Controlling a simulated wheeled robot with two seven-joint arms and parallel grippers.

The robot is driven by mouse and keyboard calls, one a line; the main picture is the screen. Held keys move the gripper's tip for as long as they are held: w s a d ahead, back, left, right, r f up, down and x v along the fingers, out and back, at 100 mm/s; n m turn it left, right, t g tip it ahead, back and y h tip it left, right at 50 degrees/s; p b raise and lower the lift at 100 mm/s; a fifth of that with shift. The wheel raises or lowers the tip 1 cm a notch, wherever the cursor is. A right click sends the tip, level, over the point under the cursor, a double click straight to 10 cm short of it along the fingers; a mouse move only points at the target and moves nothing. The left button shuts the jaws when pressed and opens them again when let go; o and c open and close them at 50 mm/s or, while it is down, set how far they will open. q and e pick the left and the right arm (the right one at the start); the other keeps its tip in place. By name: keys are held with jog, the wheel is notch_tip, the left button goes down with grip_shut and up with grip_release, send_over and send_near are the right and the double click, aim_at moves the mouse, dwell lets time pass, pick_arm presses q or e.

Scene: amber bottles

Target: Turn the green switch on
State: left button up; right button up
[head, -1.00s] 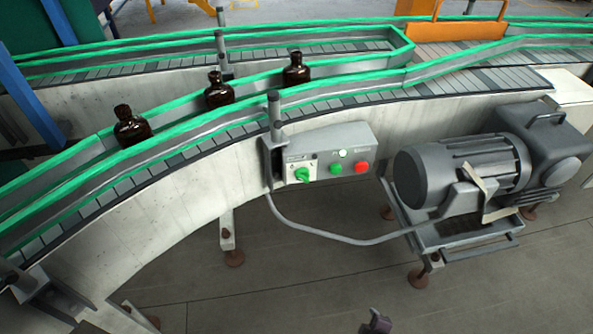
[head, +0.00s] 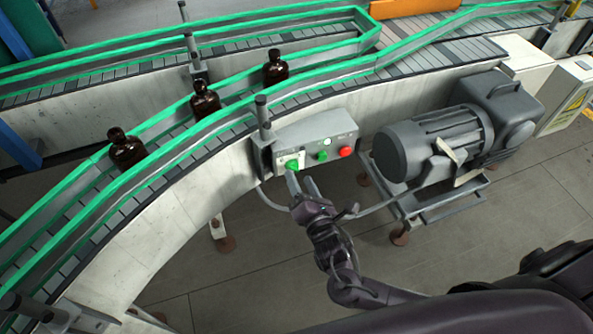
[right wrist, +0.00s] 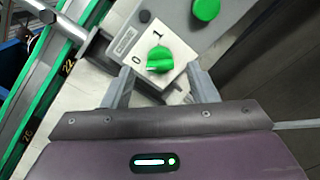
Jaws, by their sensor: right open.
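The green switch (head: 291,164) is a rotary knob on a white plate at the left end of a grey control box (head: 316,138). In the right wrist view the green switch (right wrist: 160,60) sits between the marks 0 and 1; I cannot tell surely which one it points to. My right gripper (head: 300,181) is open just in front of the switch. In the wrist view the open right gripper (right wrist: 158,80) has one finger on either side of the knob's lower part, with gaps visible; contact is not clear. My left gripper is not in view.
A green button (head: 322,156), a red button (head: 345,151) and a pale lamp (head: 326,142) are on the box. A grey motor (head: 435,140) stands to the right. A post (head: 262,112) rises beside the box. Brown bottles (head: 205,100) stand on the conveyor behind.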

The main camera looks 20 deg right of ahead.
aim_at(293, 168)
jog(key=shift+w+a, duration=0.1)
jog(key=shift+w, duration=1.35)
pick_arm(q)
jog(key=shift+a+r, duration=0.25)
pick_arm(e)
jog(key=c, duration=1)
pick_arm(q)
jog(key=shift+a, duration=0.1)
